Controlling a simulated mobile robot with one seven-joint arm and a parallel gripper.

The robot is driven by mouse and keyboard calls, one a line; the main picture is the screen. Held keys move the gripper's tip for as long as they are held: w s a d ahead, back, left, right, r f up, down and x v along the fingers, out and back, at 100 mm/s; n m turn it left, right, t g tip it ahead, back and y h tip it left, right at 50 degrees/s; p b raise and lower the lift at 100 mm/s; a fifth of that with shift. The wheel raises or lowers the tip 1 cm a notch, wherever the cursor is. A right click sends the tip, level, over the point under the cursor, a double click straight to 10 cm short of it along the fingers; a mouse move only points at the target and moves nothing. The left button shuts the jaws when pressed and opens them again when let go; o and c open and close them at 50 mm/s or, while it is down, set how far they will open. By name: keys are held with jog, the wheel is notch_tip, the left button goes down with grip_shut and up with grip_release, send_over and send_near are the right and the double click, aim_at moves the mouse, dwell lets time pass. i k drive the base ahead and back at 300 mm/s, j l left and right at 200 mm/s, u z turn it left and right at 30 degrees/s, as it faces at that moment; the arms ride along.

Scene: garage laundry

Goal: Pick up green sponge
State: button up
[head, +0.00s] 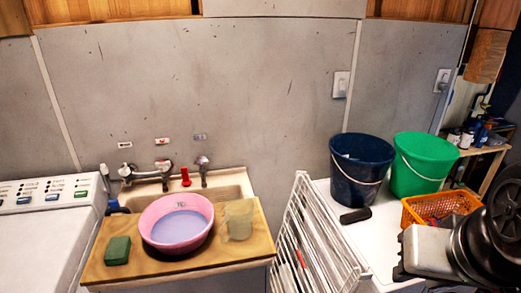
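The green sponge (117,250) is a small dark green block. It lies on the left part of the wooden board (150,268) over the sink, left of the pink basin (176,223) and apart from it. My gripper (403,268) is at the lower right, at the end of my grey and black arm, far from the sponge. Its fingers are too dark and hidden to tell whether they are open or shut.
A clear jug (238,219) stands right of the basin, with faucets (165,172) behind. A white washer (45,230) is at left. A white drying rack (312,240) stands between sink and my arm. Blue bucket (360,170), green bucket (420,163) and orange basket (440,208) are at right.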

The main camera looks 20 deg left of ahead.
aim_at(118, 249)
jog(key=j, duration=1)
jog(key=k+j, duration=0.15)
jog(key=j, duration=0.8)
